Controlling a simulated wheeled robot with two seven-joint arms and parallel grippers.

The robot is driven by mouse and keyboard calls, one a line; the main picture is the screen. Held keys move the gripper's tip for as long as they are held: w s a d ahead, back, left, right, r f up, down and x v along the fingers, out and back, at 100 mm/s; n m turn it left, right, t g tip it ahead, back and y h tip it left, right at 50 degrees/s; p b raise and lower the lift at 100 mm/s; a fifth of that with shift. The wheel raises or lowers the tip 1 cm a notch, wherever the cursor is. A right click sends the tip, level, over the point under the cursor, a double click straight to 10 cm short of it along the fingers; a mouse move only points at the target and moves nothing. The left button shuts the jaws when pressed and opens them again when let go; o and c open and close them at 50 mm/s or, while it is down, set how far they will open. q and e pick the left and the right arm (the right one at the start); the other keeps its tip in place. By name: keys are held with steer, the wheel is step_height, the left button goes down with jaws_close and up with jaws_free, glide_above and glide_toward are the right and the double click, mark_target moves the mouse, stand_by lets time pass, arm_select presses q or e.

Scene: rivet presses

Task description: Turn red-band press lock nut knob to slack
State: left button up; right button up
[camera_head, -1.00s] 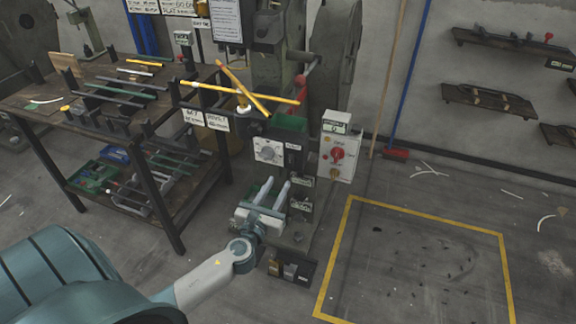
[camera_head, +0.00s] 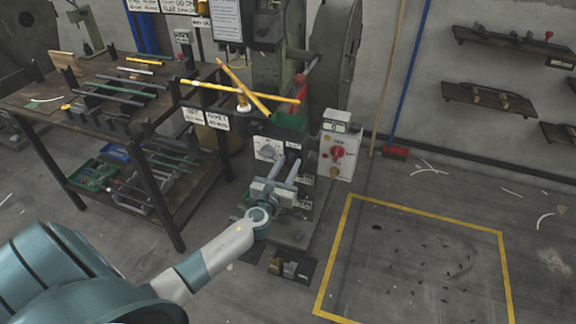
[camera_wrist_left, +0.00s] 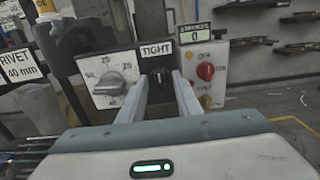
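The press stands at the centre of the head view, with a white dial panel (camera_head: 262,146) and a dark panel beside it. In the left wrist view a small dark knob (camera_wrist_left: 160,78) sits under a sign reading TIGHT (camera_wrist_left: 157,50). My left gripper (camera_head: 282,162) is open in front of the panel. In the left wrist view its fingers (camera_wrist_left: 161,80) stand on either side of the dark knob; I cannot tell whether they touch it. A grey dial knob (camera_wrist_left: 109,83) on the white panel is left of the fingers. My right gripper is not in view.
A white box with a red knob (camera_head: 338,153) stands right of the press. A rack table (camera_head: 150,112) with bars is at the left. Yellow rods (camera_head: 240,92) stick out above the panel. The yellow-outlined floor area (camera_head: 415,260) is free of large objects.

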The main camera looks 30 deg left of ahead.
arm_select(q)
jaws_close()
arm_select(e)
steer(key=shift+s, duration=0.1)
